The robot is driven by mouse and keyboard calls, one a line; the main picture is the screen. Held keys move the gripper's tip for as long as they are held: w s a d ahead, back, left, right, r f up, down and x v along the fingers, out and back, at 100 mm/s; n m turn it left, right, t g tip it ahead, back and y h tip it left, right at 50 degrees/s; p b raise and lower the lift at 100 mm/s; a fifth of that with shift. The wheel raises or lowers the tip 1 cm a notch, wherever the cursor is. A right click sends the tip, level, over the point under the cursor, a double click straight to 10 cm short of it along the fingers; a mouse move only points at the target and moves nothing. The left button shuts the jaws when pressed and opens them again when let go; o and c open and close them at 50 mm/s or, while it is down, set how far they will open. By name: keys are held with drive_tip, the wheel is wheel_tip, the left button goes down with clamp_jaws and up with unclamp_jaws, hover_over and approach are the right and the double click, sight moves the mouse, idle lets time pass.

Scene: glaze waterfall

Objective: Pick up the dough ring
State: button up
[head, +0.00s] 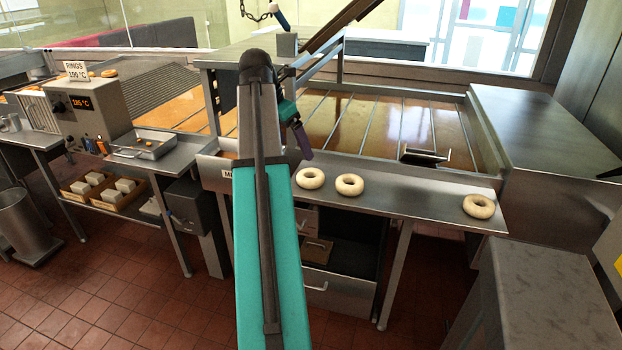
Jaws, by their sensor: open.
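Three pale dough rings lie flat on the steel shelf (415,203) along the front of the fryer. One dough ring (310,186) is at the left, a second dough ring (349,192) lies close to its right, and a third dough ring (479,213) is apart near the shelf's right end. My gripper (303,143), with a dark purple finger, is raised above and behind the left ring, apart from it. It is open, and I see nothing held in it. My teal arm rises through the middle of the picture and hides part of the shelf to the left.
The fryer (390,125) holds amber oil split by metal bars. A small dark metal flap (424,157) stands at its front edge. A control box (88,105) and a metal tray (143,146) are at the left. Between the second and third rings the shelf is clear.

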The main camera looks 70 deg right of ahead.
drive_tip(key=shift+f, duration=0.15)
drive_tip(key=p, duration=0.1)
approach(307, 174)
drive_tip(key=shift+s+f, duration=0.4)
drive_tip(key=shift+f, duration=0.35)
drive_tip(key=shift+s+f, duration=0.4)
drive_tip(key=shift+f, duration=0.4)
drive_tip(key=shift+p+x, duration=0.5)
drive_tip(key=shift+x, duration=2.1)
drive_tip(key=shift+s+a, duration=0.1)
drive_tip(key=shift+a, duration=0.05)
drive_tip(key=c, duration=1.1)
drive_tip(key=shift+c, duration=0.2)
